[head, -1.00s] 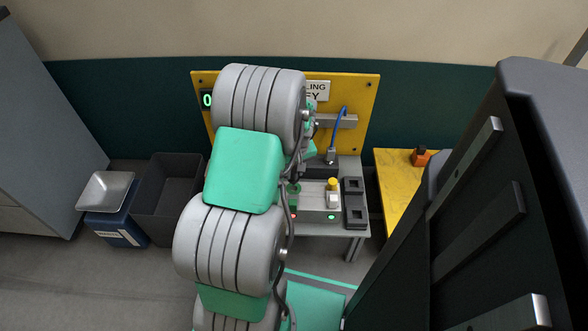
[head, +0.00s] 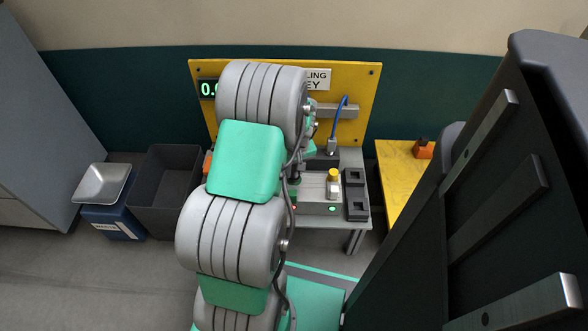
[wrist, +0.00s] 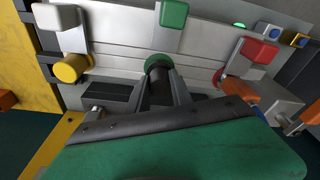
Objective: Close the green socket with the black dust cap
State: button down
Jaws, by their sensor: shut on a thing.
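The green socket (wrist: 156,58) shows in the wrist view as a green rim behind the black dust cap (wrist: 160,76). My gripper (wrist: 160,92) is shut on the cap, one finger on each side. The cap is in line with the socket and hides most of it; I cannot tell whether it is seated or just in front. In the head view my arm hides most of this spot, and the grip shows only as a small dark shape.
A yellow round part (wrist: 72,68) and a red block (wrist: 258,52) flank the socket. An orange part (wrist: 240,92) lies close to the right finger. In the head view, a blue cable (head: 342,118) and black blocks (head: 355,195) stand right of my arm.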

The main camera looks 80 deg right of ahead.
jog(key=shift+f, duration=0.5)
dwell(0.3)
jog(key=c, duration=1.1)
grip_release()
jog(key=shift+o, duration=0.2)
